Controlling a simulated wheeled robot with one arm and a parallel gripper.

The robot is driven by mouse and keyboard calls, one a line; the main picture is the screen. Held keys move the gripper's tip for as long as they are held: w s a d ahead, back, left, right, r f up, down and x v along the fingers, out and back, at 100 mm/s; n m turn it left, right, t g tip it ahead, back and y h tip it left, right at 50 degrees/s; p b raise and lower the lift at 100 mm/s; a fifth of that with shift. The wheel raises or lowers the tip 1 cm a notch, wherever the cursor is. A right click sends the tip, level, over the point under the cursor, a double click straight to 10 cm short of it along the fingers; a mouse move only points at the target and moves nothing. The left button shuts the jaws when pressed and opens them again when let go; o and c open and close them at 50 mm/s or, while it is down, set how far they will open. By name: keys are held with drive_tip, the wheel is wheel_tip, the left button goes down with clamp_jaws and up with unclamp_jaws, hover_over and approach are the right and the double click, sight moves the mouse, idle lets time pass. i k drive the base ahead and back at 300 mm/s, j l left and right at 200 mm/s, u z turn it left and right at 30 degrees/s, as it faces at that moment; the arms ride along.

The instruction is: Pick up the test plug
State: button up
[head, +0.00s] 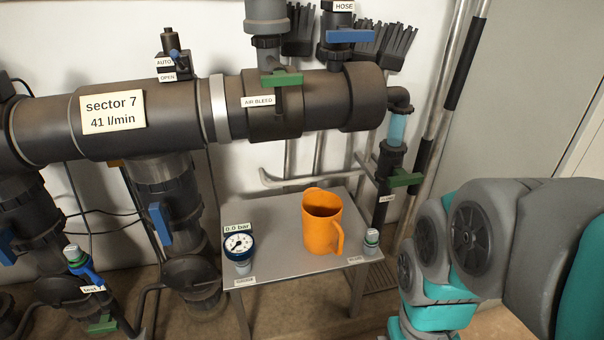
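A small grey plug-like piece with a green band (371,239) stands upright on the right front part of a small grey table (285,262). It looks like the test plug, but the label in front of it is too small to read. A similar grey-green capped piece (75,255) sits at the lower left, on a fitting with a blue handle by a tag reading "test". My arm shows at the right, in grey and teal. My gripper is out of the picture, so its state is hidden.
An orange jug (322,222) stands on the table, left of and behind the plug-like piece. A pressure gauge (239,246) reading 0.0 bar stands at the table's left. A thick dark pipe (180,112) with valves runs above. Brushes (385,45) hang behind.

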sight(372, 235)
drive_tip(key=u, duration=2.4)
drive_tip(key=l+z, duration=0.1)
drive_tip(key=z, duration=2.35)
drive_tip(key=l+z, duration=0.55)
drive_tip(key=l, duration=0.15)
